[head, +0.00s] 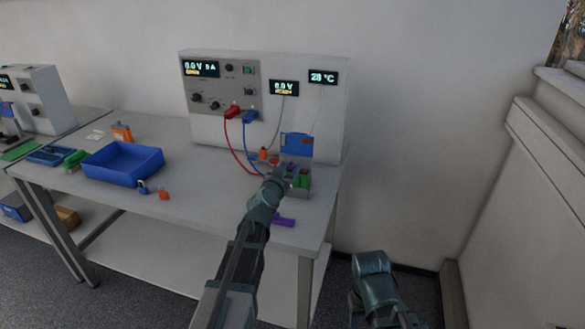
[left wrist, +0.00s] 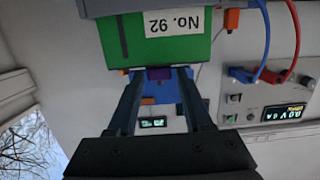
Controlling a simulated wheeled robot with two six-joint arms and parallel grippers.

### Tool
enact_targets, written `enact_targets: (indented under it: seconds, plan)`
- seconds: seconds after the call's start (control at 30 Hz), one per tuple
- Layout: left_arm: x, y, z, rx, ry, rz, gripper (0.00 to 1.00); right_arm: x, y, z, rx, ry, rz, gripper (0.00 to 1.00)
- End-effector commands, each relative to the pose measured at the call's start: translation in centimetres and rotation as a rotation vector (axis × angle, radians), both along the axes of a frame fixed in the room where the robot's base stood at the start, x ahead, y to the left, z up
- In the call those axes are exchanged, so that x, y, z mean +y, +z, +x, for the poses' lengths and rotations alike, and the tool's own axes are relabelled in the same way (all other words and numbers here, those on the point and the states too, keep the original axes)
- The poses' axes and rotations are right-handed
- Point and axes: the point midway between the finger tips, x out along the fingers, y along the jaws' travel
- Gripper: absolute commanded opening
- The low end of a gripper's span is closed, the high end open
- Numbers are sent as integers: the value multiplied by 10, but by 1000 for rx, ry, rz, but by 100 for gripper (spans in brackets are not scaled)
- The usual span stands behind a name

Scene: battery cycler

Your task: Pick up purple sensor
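A small purple piece (head: 291,166) sits among coloured parts at the test fixture, just beyond my left gripper (head: 277,172). In the left wrist view a purple piece (left wrist: 159,73) shows between the two fingertips of the left gripper (left wrist: 160,76), at the edge of a green block labelled No. 92 (left wrist: 165,45). The fingers stand apart, and I see no clear contact with the purple piece. Another purple object (head: 284,221) lies on the bench near its front edge. I cannot tell which is the sensor. My right gripper's fingers do not show.
The cycler panel (head: 262,105) stands behind, with a red lead (head: 229,140) and a blue lead (head: 246,140) running to the fixture. A blue bin (head: 122,178) stands to the left. A blue padlock-like piece and an orange one (head: 164,195) lie before it.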

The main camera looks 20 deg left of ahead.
Motion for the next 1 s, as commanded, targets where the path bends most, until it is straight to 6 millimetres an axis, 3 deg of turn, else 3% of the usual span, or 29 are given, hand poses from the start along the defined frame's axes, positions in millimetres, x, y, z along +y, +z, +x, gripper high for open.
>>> enact_targets:
  seconds: [0.03,0.27,0.67,1.0]
  plan:
    - [0,0,0,0,0,0,40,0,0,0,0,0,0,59]
    - [0,0,0,0,0,0,0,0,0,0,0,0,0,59]
    - [-1,3,0,0,-1,0,0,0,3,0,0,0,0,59]
    - [-7,35,1,-1,0,1,0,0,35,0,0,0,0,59]
